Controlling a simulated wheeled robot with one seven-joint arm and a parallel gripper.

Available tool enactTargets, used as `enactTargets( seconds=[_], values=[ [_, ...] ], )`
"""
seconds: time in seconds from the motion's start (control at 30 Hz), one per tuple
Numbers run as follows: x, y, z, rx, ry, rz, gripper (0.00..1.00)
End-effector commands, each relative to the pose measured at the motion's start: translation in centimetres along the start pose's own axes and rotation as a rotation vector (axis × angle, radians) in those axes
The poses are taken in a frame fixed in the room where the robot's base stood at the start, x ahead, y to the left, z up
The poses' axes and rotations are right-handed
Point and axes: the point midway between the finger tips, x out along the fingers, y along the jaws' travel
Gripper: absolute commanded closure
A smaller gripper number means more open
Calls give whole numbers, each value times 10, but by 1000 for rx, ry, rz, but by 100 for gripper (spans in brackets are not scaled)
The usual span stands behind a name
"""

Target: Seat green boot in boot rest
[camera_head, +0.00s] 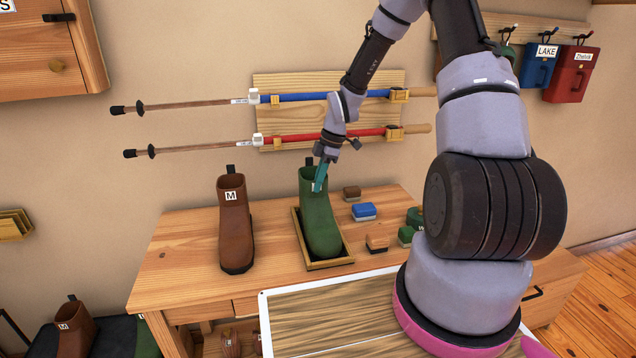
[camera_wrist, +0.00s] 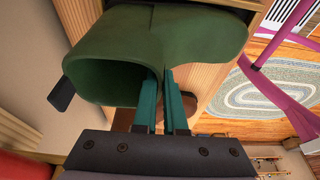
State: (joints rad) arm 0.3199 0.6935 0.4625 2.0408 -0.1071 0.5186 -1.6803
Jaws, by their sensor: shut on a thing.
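The green boot (camera_head: 319,222) stands upright in the head view, toe toward me. Its lower part is within the outline of the wooden boot rest (camera_head: 330,265), a shallow framed tray on the bench top. The rest's front and side rims show around the toe; I cannot tell whether the sole touches its floor. My gripper (camera_head: 319,184) is shut on the boot's upper shaft wall near the opening. In the wrist view the teal fingers (camera_wrist: 160,88) pinch the rim of the green boot (camera_wrist: 185,30), whose open top faces left.
A brown boot (camera_head: 235,225) marked M stands left of the rest. Brushes in brown, blue (camera_head: 363,211) and green lie to the right. Two trekking poles (camera_head: 330,135) hang on the wall board behind. Bare bench top (camera_head: 180,255) lies at the left.

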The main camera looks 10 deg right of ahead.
Motion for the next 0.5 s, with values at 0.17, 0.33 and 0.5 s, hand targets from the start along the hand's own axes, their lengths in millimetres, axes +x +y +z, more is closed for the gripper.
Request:
enactTargets(
  seconds=[0.17, 0.33, 0.5],
  values=[
    [0, 0, 0, 0, 0, 1, 100],
    [1, 0, 0, 0, 0, 1, 61],
    [1, 0, 0, 0, 0, 1, 61]
  ],
)
